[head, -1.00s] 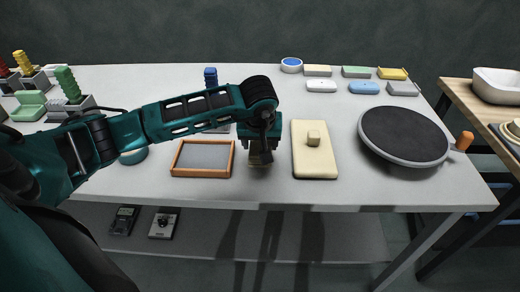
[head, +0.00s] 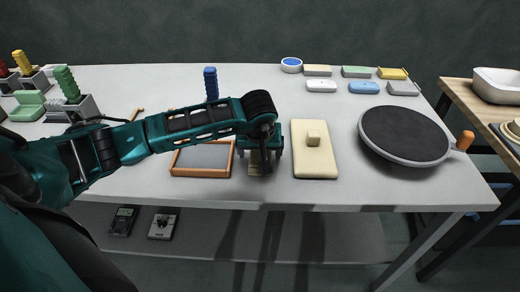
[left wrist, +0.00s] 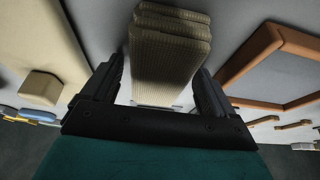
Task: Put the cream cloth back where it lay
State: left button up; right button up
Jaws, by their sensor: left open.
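The cream cloth (left wrist: 170,48) is a folded, ribbed stack that shows between my left fingers in the left wrist view. In the head view a little of the cloth (head: 257,163) shows under my left gripper (head: 261,165), near the table's front edge. The jaws are open, with one finger on each side of the cloth. The left wrist view also shows my left gripper (left wrist: 160,72) with gaps beside the cloth. The underside of the cloth is hidden. My right gripper is not in view.
A wood-framed grey panel (head: 200,173) lies just left of the gripper. A cream slab (head: 314,163) with a small block (head: 313,138) lies just right. Farther right is a dark round turntable (head: 404,134). A blue-handled tool (head: 211,84) stands behind the arm.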

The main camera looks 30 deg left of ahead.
pick_arm(q)
jog(key=shift+r, duration=0.25)
jog(key=v, duration=1.1)
jog(key=shift+r+p, duration=0.4)
jog(key=shift+p, duration=0.05)
jog(key=shift+s, duration=0.1)
